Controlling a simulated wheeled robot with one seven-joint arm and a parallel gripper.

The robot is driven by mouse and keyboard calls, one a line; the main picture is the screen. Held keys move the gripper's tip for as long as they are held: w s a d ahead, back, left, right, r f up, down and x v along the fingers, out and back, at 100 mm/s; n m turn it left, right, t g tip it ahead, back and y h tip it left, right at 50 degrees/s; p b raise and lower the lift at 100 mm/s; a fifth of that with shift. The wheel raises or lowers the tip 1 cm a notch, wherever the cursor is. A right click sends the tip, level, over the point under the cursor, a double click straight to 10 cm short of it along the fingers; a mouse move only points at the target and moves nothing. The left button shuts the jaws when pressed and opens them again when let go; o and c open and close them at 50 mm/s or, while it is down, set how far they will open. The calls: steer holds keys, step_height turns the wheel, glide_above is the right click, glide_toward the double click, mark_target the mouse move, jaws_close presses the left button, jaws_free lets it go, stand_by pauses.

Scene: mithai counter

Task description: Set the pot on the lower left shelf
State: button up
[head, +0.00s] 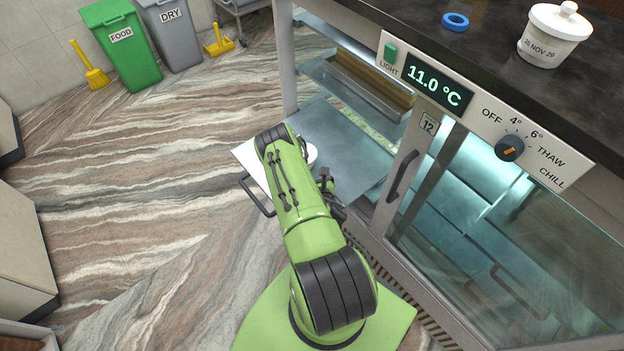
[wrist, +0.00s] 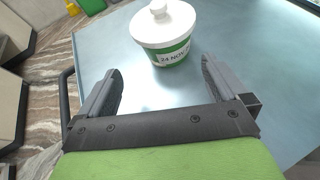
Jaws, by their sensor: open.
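A white lidded pot with a green band (wrist: 165,40) and a label reading 24 NOV stands upright on a flat grey panel (wrist: 255,60) in the wrist view. In the head view only a white bit of a pot (head: 312,153) shows beside my arm, on a pale panel. My gripper (wrist: 161,66) is open. Its two fingers are apart, with the pot just beyond and between their tips, and nothing is held. In the head view my gripper (head: 328,182) is partly hidden by my arm. The cabinet's left side has a shelf (head: 322,78) above the panel.
A second white lidded pot (head: 552,38), marked 26 NOV, and a blue ring (head: 455,22) are on the dark counter top. A loaded tray (head: 372,82) is inside the cabinet. The right glass door (head: 480,260) looks shut. Bins stand far left; the floor between is clear.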

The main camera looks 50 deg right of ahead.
steer(key=v, duration=0.4)
steer(key=shift+s+a+r, duration=0.15)
steer(key=shift+a, duration=0.05)
steer(key=w+d+r+m+g+h, duration=0.1)
steer(key=w+d+r+m+g, duration=0.15)
steer(key=w+r+m, duration=0.85)
steer(key=w+a+r+m+y, duration=0.1)
steer(key=a+r+m, duration=0.35)
steer(key=r, duration=0.45)
steer(key=w+a+r+m+y, duration=0.1)
steer(key=a+r+m+y, duration=0.1)
steer(key=a+r+m, duration=0.5)
steer(key=s+a+r+m+g+y, duration=0.1)
steer(key=s+a+r+m+y, duration=0.2)
steer(key=s+a+r, duration=0.75)
steer(key=s+a+r+m+g+y, duration=0.2)
steer(key=s+a+r+m, duration=0.1)
steer(key=s+a, duration=0.6)
steer(key=s, duration=0.3)
steer(key=shift+a, duration=0.2)
